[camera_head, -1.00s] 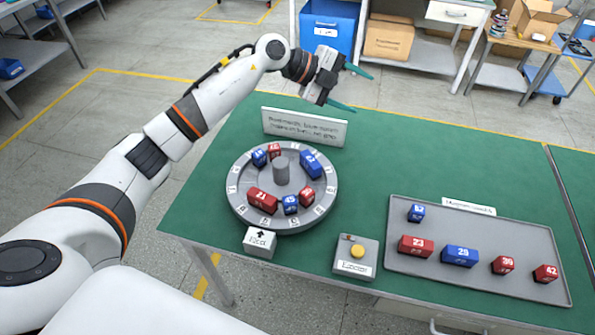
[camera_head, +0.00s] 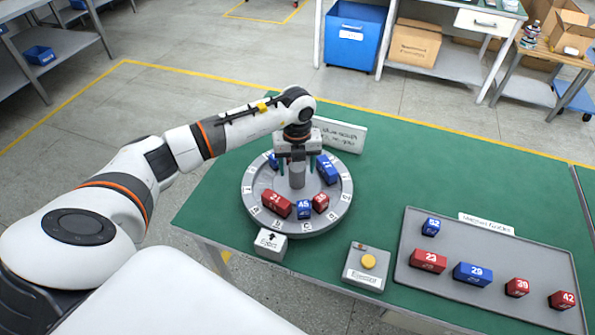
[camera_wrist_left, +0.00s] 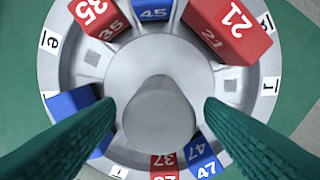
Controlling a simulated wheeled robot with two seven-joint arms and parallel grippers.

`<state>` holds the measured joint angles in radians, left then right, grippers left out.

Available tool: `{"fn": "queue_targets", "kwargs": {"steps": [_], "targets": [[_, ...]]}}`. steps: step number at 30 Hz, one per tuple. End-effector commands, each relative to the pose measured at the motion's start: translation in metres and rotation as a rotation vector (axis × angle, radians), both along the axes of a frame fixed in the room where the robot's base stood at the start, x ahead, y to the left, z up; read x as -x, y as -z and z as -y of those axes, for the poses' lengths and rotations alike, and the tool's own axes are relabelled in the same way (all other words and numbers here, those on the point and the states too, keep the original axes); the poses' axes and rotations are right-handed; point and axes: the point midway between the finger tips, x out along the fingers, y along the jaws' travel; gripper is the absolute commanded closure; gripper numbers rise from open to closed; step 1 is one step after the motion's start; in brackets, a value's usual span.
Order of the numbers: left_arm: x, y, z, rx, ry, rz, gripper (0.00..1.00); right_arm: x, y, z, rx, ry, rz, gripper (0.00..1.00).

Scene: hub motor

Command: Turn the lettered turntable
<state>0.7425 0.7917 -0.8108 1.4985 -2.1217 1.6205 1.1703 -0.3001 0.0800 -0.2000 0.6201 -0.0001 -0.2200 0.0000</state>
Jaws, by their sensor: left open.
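The round grey lettered turntable (camera_head: 250,215) sits on the green table. Several red and blue numbered blocks stand in its ring, such as red block 21 (camera_head: 277,203). Its central grey post (camera_head: 297,175) also shows in the left wrist view (camera_wrist_left: 159,115). My left gripper (camera_head: 297,165) points down over the post, its green fingers apart on both sides of it. In the left wrist view my left gripper (camera_wrist_left: 160,115) is open, and the fingers do not visibly touch the post. My right gripper is not in view.
A white marker block with an arrow (camera_head: 270,244) stands at the turntable's front edge. A box with a yellow button (camera_head: 367,265) is to its right. A grey tray (camera_head: 500,255) holds several numbered blocks. A sign (camera_head: 345,133) stands behind the turntable, partly covered by my arm.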

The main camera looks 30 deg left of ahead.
Motion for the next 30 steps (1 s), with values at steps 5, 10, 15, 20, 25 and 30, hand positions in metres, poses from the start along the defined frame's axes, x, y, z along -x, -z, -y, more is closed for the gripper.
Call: {"fn": "queue_targets", "kwargs": {"steps": [5,10,15,20,25,30], "targets": [[0.000,0.026,0.000,0.001,-0.001,-0.002,0.37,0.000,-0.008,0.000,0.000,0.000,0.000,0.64],[0.000,0.039,0.000,0.001,0.001,-0.001,0.37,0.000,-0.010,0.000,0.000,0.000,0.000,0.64],[0.000,0.042,0.000,0.001,0.001,0.001,0.37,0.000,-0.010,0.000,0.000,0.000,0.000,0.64],[0.000,0.041,0.000,0.002,0.001,0.001,0.42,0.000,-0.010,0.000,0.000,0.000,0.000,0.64],[0.000,0.041,0.000,0.002,0.000,0.001,0.70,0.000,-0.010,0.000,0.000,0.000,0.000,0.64],[0.000,0.041,0.000,0.002,0.000,0.001,0.98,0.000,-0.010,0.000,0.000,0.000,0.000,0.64]]}}
